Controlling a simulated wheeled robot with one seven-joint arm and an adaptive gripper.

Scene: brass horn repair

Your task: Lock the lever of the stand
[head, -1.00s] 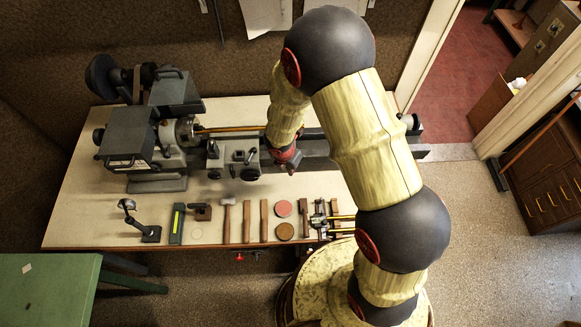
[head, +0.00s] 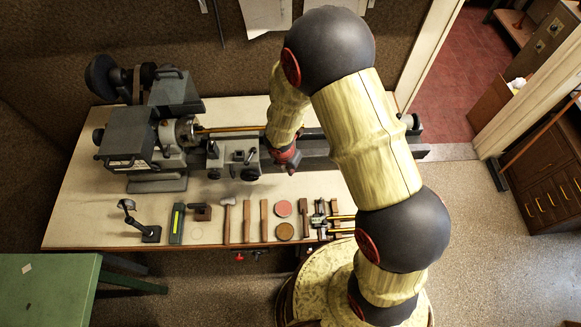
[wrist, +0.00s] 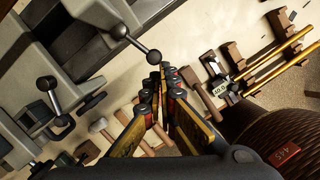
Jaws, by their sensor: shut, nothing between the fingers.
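My gripper (wrist: 158,92) is shut and empty; its fingertips meet in the wrist view. In the head view my gripper (head: 291,167) hangs over the bench's right half, partly hidden by my arm, just right of the lathe carriage. A grey lever with a dark ball end (wrist: 119,32) sticks out from the grey machine body, just above and left of the fingertips, apart from them. A second ball-ended lever (wrist: 47,84) stands farther left.
The lathe (head: 130,135) runs along the back of the cream bench (head: 75,205). A small dark stand-like tool (head: 150,234) is at front left. A mallet (head: 227,220), wooden blocks, discs (head: 284,208) and brass rods (head: 341,217) line the front edge.

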